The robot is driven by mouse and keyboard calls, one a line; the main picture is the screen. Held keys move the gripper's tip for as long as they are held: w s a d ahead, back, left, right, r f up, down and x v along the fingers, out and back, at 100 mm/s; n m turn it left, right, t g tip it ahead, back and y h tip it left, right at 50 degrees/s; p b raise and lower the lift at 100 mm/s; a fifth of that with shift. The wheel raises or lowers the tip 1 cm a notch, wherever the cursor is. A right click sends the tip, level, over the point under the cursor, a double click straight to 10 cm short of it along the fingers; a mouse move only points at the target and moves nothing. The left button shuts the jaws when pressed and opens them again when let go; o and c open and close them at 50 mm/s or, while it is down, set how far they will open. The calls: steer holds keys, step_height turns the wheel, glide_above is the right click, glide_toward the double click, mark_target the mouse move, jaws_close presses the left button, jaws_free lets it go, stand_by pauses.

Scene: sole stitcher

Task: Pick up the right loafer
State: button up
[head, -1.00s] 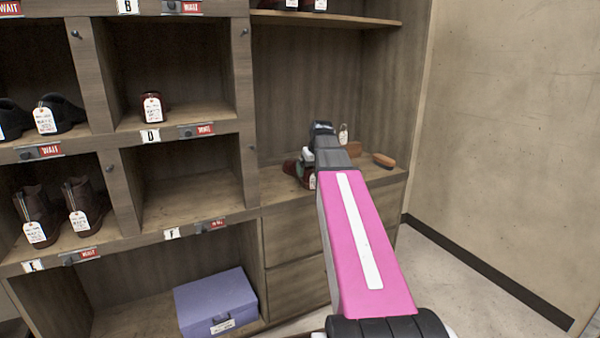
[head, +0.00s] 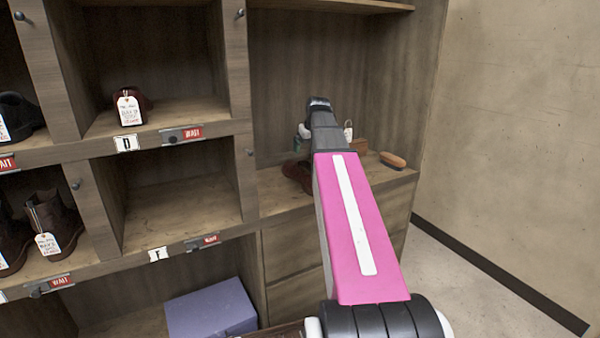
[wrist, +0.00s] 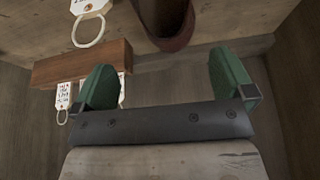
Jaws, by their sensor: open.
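A dark red-brown shoe (head: 298,174), which looks like a loafer, rests on the right-hand counter, largely hidden behind my arm in the head view. In the wrist view a dark red-brown shoe (wrist: 166,24) shows at the top edge, cut off by the frame. My gripper (wrist: 162,62) is open and empty, its two green fingers wide apart. The shoe lies beyond the fingertips, roughly in line with the gap and apart from them. Another dark red shoe (head: 131,104) with a white tag sits in compartment D. I cannot tell left from right shoe here.
A wooden block (wrist: 82,63) with white tags lies near the left finger. A brush (head: 392,160) lies at the counter's right end. Compartment F (head: 180,207) is empty. Brown boots (head: 50,222) stand at left, and a purple box (head: 211,309) sits below.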

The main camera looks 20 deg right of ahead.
mark_target(303, 164)
steer(key=x, duration=0.5)
steer(key=shift+f, duration=0.15)
steer(key=shift+a+x, duration=0.15)
steer(key=shift+x, duration=1.2)
steer(key=shift+a+x, duration=0.15)
steer(key=shift+x, duration=1.15)
steer(key=shift+w, duration=0.1)
steer(key=c, duration=1.1)
